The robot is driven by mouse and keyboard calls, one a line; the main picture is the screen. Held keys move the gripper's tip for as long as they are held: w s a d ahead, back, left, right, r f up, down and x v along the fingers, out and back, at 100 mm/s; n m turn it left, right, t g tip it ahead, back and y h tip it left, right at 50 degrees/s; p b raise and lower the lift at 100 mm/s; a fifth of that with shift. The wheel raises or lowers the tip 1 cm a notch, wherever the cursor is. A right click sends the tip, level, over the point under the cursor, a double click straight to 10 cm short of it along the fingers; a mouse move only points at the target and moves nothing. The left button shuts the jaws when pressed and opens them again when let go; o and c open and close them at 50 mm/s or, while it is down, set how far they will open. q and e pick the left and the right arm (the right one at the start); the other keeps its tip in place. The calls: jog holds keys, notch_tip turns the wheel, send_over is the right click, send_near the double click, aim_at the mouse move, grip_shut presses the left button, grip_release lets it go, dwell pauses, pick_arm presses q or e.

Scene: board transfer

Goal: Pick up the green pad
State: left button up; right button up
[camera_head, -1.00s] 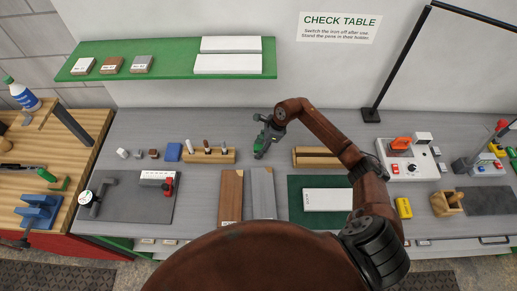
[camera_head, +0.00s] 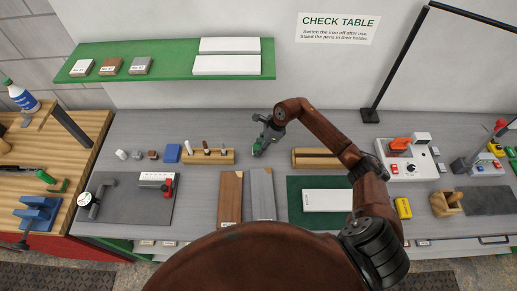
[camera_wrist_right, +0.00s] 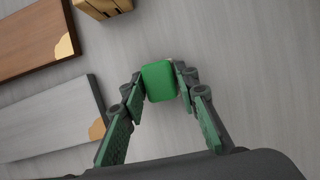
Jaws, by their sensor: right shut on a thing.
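The green pad (camera_wrist_right: 159,81) is a small rounded block between the fingertips of my right gripper (camera_wrist_right: 160,85) in the right wrist view. The fingers touch it on both sides. In the head view my right gripper (camera_head: 264,143) is over the grey table, right of the wooden pen holder, and a bit of the green pad (camera_head: 257,149) shows at its tips. I cannot tell whether the pad is clear of the table. My left gripper is not in view.
A wooden holder with pens (camera_head: 222,157) stands to the left, and a slotted wooden block (camera_head: 318,158) to the right. A brown board (camera_head: 230,198) and a grey board (camera_head: 262,195) lie in front. A green mat (camera_head: 297,214) bears a white block (camera_head: 328,200).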

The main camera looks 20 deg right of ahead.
jog(key=shift+r, duration=0.35)
jog(key=s+a+r+b, duration=0.3)
jog(key=s+a+r, duration=0.2)
jog(key=a+r, duration=0.7)
jog(key=shift+a, duration=0.6)
jog(key=o, duration=0.5)
jog(key=shift+c, duration=0.2)
jog(key=shift+f, duration=0.1)
jog(key=c, duration=0.4)
